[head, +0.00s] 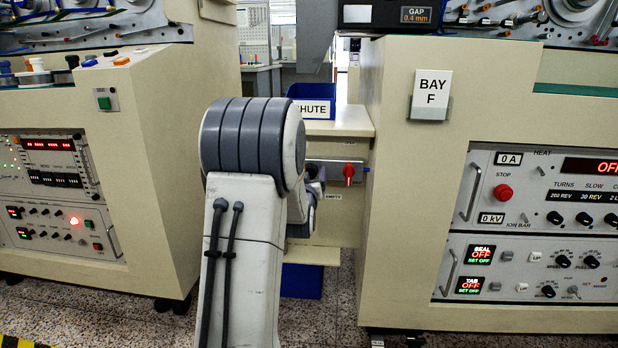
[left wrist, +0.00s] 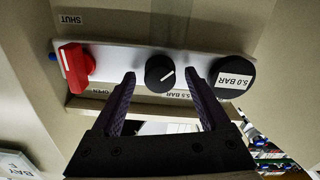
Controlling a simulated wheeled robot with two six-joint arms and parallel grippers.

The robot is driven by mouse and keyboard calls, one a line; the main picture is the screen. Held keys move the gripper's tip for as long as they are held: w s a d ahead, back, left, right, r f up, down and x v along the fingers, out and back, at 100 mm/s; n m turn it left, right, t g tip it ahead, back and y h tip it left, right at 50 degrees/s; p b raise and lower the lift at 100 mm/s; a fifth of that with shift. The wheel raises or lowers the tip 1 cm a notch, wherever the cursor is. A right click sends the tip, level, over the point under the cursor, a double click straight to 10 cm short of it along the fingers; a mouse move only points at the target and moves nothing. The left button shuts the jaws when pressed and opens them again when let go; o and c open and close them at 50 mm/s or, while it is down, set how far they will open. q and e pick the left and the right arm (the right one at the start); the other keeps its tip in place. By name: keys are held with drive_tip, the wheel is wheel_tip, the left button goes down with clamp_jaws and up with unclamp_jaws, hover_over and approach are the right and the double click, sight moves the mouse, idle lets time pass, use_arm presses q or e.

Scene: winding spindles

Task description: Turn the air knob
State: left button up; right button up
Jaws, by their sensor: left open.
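The black air knob (left wrist: 160,73) with a white pointer line sits on a pale strip panel (left wrist: 112,62), seen upside down in the left wrist view. The line runs slantwise. My left gripper (left wrist: 161,77) is open, its two dark fingers pointing at the panel, one to each side of the knob in the picture. I cannot tell whether they touch it. In the head view my left arm hides most of the gripper and the knob. My right gripper is not in view.
A red valve handle (left wrist: 75,66) sits left of the knob, between SHUT and OPEN labels; it also shows in the head view (head: 349,173). A round black 5.0 BAR dial (left wrist: 232,78) is on the right. Machine cabinets stand on both sides, the right one (head: 400,180) close by.

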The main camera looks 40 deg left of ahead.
use_arm(q)
drive_tip(key=p+v, duration=0.2)
drive_tip(key=v, duration=0.8)
drive_tip(key=shift+s+d, duration=0.15)
drive_tip(key=shift+d, duration=0.05)
